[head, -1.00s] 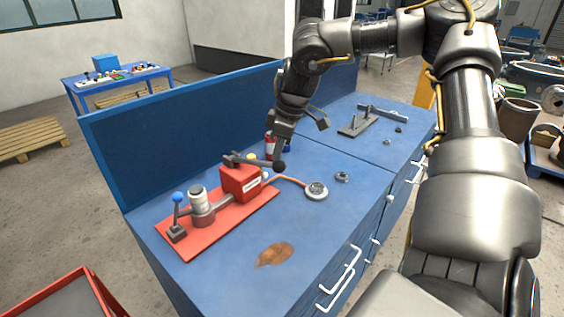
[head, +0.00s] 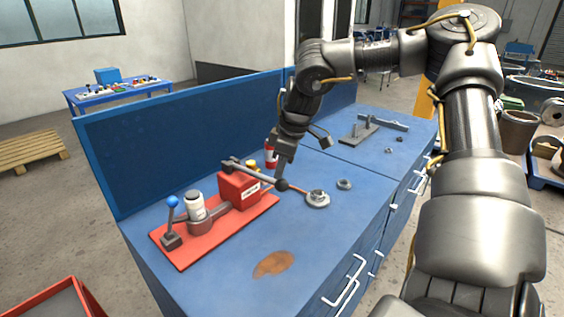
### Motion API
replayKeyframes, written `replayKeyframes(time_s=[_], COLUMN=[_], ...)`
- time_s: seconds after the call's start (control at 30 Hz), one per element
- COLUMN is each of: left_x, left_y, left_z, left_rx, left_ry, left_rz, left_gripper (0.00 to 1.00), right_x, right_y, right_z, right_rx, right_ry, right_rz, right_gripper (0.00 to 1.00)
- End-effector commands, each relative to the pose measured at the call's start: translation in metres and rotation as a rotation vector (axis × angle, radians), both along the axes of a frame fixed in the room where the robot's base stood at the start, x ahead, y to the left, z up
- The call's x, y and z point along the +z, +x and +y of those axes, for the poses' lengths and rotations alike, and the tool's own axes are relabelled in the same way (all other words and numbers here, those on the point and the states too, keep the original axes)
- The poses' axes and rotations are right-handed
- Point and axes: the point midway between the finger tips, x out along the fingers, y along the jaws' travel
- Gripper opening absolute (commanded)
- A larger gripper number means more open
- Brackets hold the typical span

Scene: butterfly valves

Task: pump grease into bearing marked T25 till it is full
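A red grease pump (head: 238,189) with a dark lever stands on a red base plate (head: 215,236). The lever's black ball knob (head: 282,184) points to the right. An orange hose runs from the pump to a round metal bearing (head: 317,199) on the blue bench. I cannot read any T25 marking, nor see how full the bearing is. My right gripper (head: 303,161) is above the bench behind the pump. Its fingers are spread, with one fingertip at or just behind the lever knob; contact is unclear. My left gripper is out of view.
A white canister (head: 195,206) and a blue-knobbed lever (head: 172,203) stand on the plate's left part. A small ring (head: 344,184) lies right of the bearing. A grey fixture (head: 360,133) is farther back. The bench front is clear except for a brown stain (head: 273,264).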

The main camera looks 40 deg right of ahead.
Motion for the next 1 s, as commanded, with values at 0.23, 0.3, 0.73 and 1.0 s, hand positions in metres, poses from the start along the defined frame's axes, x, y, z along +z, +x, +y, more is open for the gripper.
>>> replayKeyframes(time_s=[0.23, 0.3, 0.73, 1.0], left_x=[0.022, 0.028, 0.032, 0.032], left_y=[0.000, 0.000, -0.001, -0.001], left_z=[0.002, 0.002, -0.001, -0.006], left_rx=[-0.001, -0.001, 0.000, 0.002], left_ry=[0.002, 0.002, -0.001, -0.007], left_rz=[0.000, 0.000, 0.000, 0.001], left_gripper=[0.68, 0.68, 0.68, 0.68], right_x=[0.035, 0.044, 0.054, 0.054], right_y=[0.005, 0.006, 0.009, 0.009], right_z=[0.000, 0.000, 0.001, 0.001], right_rx=[-0.002, -0.002, -0.001, 0.000], right_ry=[-0.002, -0.002, -0.001, -0.001], right_rz=[0.004, 0.004, 0.004, 0.003], right_gripper=[0.00, 0.00, 0.00, 0.00])
